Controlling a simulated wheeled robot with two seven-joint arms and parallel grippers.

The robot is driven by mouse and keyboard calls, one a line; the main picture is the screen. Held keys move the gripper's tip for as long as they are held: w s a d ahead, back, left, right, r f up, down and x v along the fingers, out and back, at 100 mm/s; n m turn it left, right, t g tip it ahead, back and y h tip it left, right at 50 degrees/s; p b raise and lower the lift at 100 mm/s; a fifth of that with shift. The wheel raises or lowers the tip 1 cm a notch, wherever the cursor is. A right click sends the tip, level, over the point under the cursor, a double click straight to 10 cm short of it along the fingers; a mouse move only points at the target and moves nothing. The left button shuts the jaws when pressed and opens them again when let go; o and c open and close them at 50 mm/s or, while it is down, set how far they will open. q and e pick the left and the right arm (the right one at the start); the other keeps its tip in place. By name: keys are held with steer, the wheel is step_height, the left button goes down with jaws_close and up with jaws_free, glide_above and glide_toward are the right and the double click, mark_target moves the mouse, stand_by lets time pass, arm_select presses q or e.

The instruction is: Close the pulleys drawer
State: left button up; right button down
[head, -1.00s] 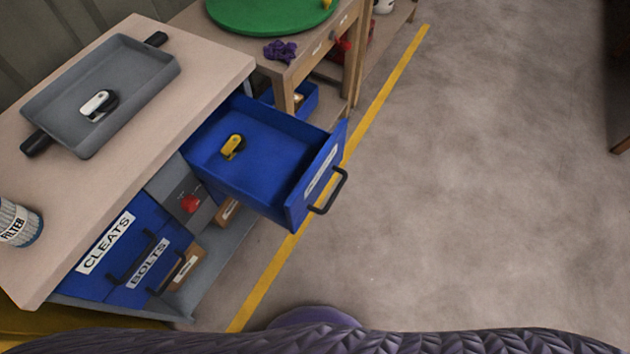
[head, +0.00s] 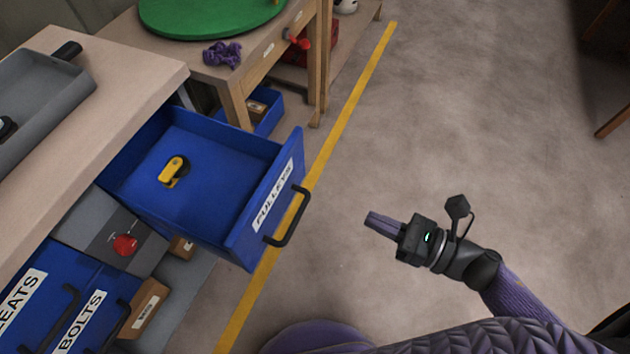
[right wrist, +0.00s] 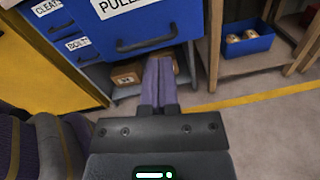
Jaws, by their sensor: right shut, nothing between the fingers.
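The blue pulleys drawer (head: 250,232) stands pulled well out of the workbench, with a white PULLEYS label and a black handle (head: 289,217) on its front. A yellow and black pulley (head: 173,171) lies inside it. My right gripper (head: 368,220) is shut and empty, to the right of the handle and apart from it, its fingers pointing left toward the drawer front. In the right wrist view, the shut fingers (right wrist: 158,62) appear below the drawer front (right wrist: 180,18) and its handle (right wrist: 147,38). My left gripper is not in view.
Shut cleats and bolts drawers (head: 84,314) sit lower left, near a grey panel with a red knob (head: 125,244). A wooden table (head: 215,70) with a green disc stands behind the drawer. Open floor lies to the right, past a yellow line (head: 330,160).

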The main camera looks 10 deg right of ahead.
mark_target(281, 186)
steer(key=w+a, duration=0.2)
steer(key=a, duration=0.1)
steer(key=w+a+n+b, duration=0.1)
steer(key=w+a, duration=0.1)
steer(key=a, duration=0.2)
steer(key=w+a+r+n+y, duration=0.1)
steer(key=w+a, duration=0.2)
steer(key=a, duration=0.1)
steer(key=shift+r+g+b, duration=0.1)
steer(key=shift+g+b, duration=0.25)
steer(key=shift+g, duration=0.05)
steer(key=shift+w+a, duration=0.4)
steer(key=shift+a, duration=0.15)
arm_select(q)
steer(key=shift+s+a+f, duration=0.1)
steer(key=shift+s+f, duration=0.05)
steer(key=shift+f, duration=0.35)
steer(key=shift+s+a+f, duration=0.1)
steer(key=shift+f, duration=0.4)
arm_select(e)
steer(key=shift+a, duration=0.1)
